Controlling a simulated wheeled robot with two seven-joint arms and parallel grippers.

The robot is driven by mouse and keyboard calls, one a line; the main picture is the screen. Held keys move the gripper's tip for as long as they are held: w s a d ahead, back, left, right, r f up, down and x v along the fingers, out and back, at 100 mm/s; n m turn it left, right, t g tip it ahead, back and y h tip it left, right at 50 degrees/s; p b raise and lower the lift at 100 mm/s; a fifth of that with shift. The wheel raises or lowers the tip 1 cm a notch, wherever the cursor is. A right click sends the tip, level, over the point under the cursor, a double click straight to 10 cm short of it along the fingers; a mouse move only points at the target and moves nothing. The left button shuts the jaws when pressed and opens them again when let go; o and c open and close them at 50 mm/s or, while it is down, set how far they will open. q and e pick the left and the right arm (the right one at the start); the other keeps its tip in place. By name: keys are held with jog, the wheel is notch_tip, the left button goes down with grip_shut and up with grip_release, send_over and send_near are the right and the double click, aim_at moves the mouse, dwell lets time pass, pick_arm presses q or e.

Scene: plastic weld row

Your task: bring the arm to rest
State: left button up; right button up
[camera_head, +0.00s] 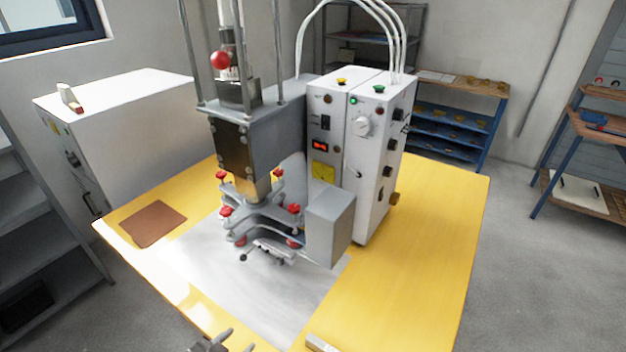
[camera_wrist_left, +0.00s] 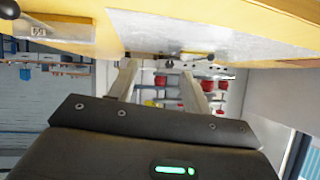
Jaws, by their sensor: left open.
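My left gripper (camera_head: 222,342) shows at the bottom edge of the head view, by the table's front edge. Only its finger ends are visible there. In the left wrist view its two fingers (camera_wrist_left: 157,80) stand apart with nothing between them. The welding machine (camera_head: 265,150), with its grey press head and red knobs, stands on the yellow table (camera_head: 430,220), well beyond the gripper. In the left wrist view the picture is upside down, and the red knobs (camera_wrist_left: 205,84) show past the fingers. My right gripper is in neither view.
A metal sheet (camera_head: 250,300) covers the table's front middle, and a brown pad (camera_head: 152,224) lies at the left. A small pale block (camera_head: 320,343) sits at the front edge. A white cabinet (camera_head: 130,120) stands behind left. The table's right side is clear.

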pick_arm(q)
jog(key=s+a+n+g+y, duration=0.2)
jog(key=s+a+g, duration=0.2)
jog(key=s, duration=0.5)
jog(key=s+a+n+g+y, duration=0.3)
jog(key=s, duration=0.5)
notch_tip(320, 180, down, 27)
jog(key=s+g, duration=0.1)
jog(key=g, duration=0.1)
jog(key=s+a+f+m+g, duration=0.1)
jog(key=s+a+f, duration=0.1)
jog(key=s+f, duration=1.3)
jog(key=shift+s+a+f, duration=0.15)
jog(key=shift+s+a, duration=0.2)
jog(key=shift+s, duration=0.45)
